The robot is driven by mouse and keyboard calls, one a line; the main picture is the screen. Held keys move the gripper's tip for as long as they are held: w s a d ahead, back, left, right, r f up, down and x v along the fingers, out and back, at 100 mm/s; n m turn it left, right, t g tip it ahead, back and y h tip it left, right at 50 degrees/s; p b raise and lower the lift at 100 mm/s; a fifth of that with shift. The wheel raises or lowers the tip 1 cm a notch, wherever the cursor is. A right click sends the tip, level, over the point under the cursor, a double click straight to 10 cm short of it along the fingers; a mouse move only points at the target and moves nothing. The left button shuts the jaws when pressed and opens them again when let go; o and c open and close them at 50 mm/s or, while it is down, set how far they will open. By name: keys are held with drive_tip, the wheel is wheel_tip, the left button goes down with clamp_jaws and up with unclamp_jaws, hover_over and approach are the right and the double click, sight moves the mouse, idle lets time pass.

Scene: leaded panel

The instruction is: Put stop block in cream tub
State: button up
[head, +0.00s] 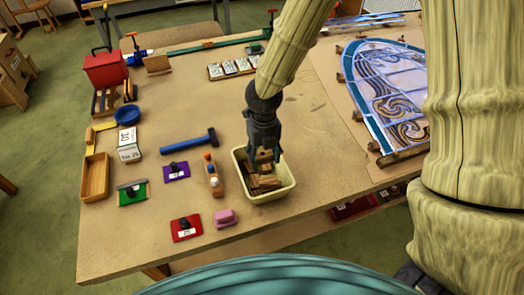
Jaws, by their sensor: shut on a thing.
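The cream tub (279,192) stands near the front edge of the table, right of centre, with several brown wooden blocks (264,182) in it. My gripper (264,158) points down over the back part of the tub, with its fingers at or just inside the rim. It is shut on a small wooden piece, which looks like a stop block (264,157). The fingers hide part of this piece. I cannot tell whether it touches the blocks below.
A red plate (186,228) lies nearer the front. The leaded panel (385,92) lies on a board at the right. Bare tabletop lies behind the tub.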

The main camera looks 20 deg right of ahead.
drive_tip(key=shift+f, duration=0.4)
drive_tip(key=w+f+b, duration=0.1)
drive_tip(key=f+b, duration=0.1)
drive_tip(key=f, duration=0.1)
drive_tip(key=shift+w, duration=0.4)
drive_tip(key=shift+s+f+b, duration=0.45)
drive_tip(key=shift+s+b, duration=0.15)
drive_tip(key=shift+b, duration=0.55)
drive_tip(key=shift+w+f+b, duration=0.2)
drive_tip(key=shift+f+b, duration=0.3)
drive_tip(key=shift+f, duration=0.05)
drive_tip(key=shift+w+f+b, duration=0.15)
drive_tip(key=shift+f+b, duration=0.3)
drive_tip(key=shift+f, duration=0.1)
drive_tip(key=shift+s+f+b, duration=0.2)
drive_tip(key=shift+f+b, duration=0.1)
drive_tip(key=shift+f, duration=0.2)
drive_tip(key=shift+w+f, duration=0.15)
drive_tip(key=shift+f, duration=0.2)
